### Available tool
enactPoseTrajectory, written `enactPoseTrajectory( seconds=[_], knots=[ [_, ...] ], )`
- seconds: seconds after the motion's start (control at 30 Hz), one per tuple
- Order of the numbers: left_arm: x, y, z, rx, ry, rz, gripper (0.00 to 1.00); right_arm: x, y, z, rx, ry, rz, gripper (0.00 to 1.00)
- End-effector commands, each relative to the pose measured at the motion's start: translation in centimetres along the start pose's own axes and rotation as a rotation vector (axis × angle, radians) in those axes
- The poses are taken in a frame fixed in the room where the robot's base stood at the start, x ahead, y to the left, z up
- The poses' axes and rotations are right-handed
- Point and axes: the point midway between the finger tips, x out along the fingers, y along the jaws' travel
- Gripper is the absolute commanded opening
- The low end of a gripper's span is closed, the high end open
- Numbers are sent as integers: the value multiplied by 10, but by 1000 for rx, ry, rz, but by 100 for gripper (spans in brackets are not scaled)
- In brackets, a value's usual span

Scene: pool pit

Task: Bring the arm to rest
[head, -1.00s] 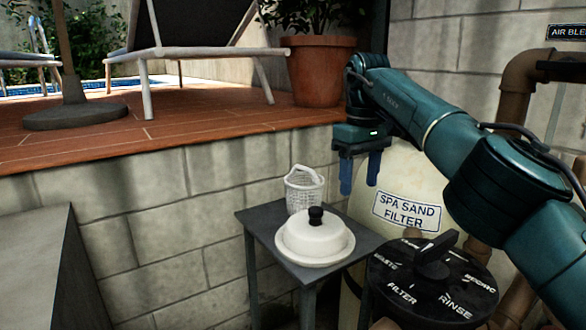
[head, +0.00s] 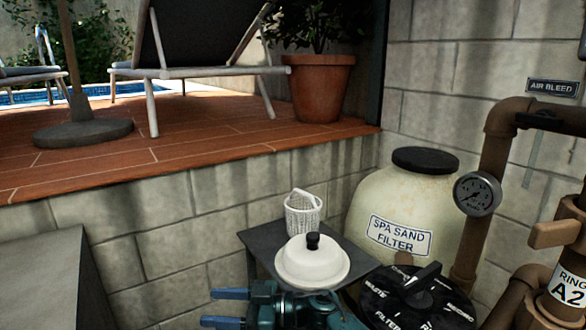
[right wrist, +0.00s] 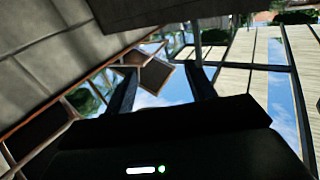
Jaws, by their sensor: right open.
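My right gripper (head: 226,308) shows at the bottom edge of the head view, low and pointing left. Its two blue fingers are apart with nothing between them. Part of my teal right arm shows beside it, and the rest is cut off by the frame. In the right wrist view the dark fingers of my right gripper (right wrist: 162,75) are also spread, with only distant background between them. My left gripper is in neither view.
A small grey table (head: 258,236) holds a white basket (head: 303,215) and a white lid with a black knob (head: 312,262). A spa sand filter (head: 390,205), a black dial valve (head: 418,300), a gauge (head: 477,193) and brown pipes stand right. A grey block (head: 45,280) stands left.

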Motion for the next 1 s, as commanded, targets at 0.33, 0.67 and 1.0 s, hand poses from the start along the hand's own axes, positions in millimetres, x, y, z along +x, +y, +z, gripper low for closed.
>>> enactPoseTrajectory(
  seconds=[0.33, 0.67, 1.0],
  knots=[
    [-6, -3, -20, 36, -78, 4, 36, -92, -23, 8, 14, 278, 700, 55],
    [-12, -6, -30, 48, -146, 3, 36, -228, -113, 78, 195, -128, 1201, 55],
    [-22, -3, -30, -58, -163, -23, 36, -281, -206, 96, 359, -460, 1234, 55]
  ],
)
